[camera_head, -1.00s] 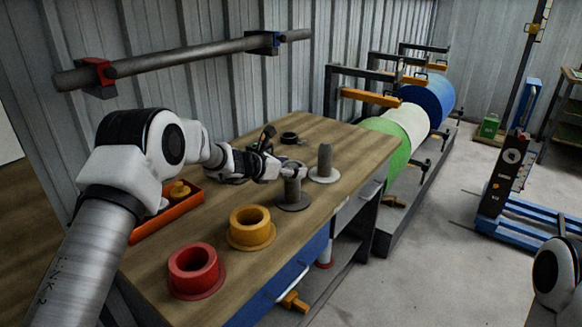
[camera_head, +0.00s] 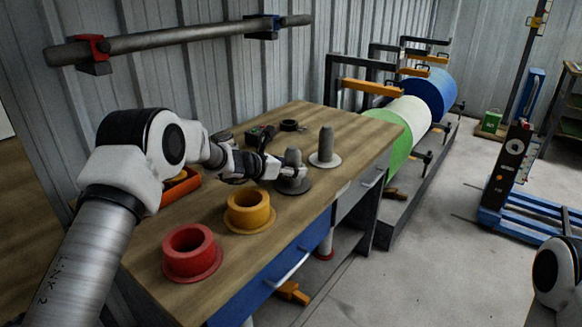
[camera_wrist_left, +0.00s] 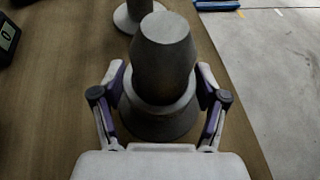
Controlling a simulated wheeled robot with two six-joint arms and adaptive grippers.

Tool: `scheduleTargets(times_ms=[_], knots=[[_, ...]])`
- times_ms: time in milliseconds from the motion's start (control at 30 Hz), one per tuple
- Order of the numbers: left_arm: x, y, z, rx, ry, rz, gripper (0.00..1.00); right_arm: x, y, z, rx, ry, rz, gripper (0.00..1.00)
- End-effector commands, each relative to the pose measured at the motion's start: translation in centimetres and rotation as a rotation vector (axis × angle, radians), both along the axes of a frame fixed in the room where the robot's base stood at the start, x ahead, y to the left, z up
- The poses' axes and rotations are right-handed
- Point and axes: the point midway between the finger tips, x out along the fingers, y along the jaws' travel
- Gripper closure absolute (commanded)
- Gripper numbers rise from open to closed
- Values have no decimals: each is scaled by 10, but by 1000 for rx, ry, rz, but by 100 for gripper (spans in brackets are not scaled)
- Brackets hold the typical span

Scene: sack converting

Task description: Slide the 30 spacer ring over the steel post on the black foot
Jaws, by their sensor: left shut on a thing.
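The grey steel post (camera_head: 293,156) stands upright on its round black foot (camera_head: 293,187) near the table's right edge. It also shows in the left wrist view (camera_wrist_left: 165,55), tapered at the top. My left gripper (camera_head: 286,171) is shut on a grey spacer ring, with one finger on each side of the post. In the left wrist view the ring (camera_wrist_left: 160,99) appears as a wider grey collar around the post, below its tip. Whether it touches the foot cannot be told. The number on the ring is not readable. My right gripper is out of view.
A second post (camera_head: 326,142) on a pale foot stands just behind. A yellow flanged ring (camera_head: 249,211) and a red one (camera_head: 191,252) stand nearer on the table. An orange tray (camera_head: 179,190) lies left, partly behind my arm. A small black ring (camera_head: 290,126) lies farther back.

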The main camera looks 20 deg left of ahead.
Motion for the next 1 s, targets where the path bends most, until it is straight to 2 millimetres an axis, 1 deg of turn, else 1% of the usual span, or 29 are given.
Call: scheduleTargets(times_ms=[133, 167, 200, 233, 567, 667, 767, 1000], knots=[[0, 0, 2, 0, -2, 0, 82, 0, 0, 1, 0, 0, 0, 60], [0, 0, 2, 0, -2, 0, 20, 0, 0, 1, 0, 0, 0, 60], [0, 0, 2, 0, -2, 0, 6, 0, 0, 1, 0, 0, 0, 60], [0, 0, 2, 0, -2, 0, 0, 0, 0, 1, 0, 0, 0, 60], [-1, 0, 0, 0, 1, 0, 0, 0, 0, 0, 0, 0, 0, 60], [-6, 5, 3, -1, 2, 2, 0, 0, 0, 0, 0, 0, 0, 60], [-19, 13, 11, -3, 2, 3, 0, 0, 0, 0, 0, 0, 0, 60], [-68, 44, 35, -5, 0, 3, 0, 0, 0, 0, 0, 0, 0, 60]])
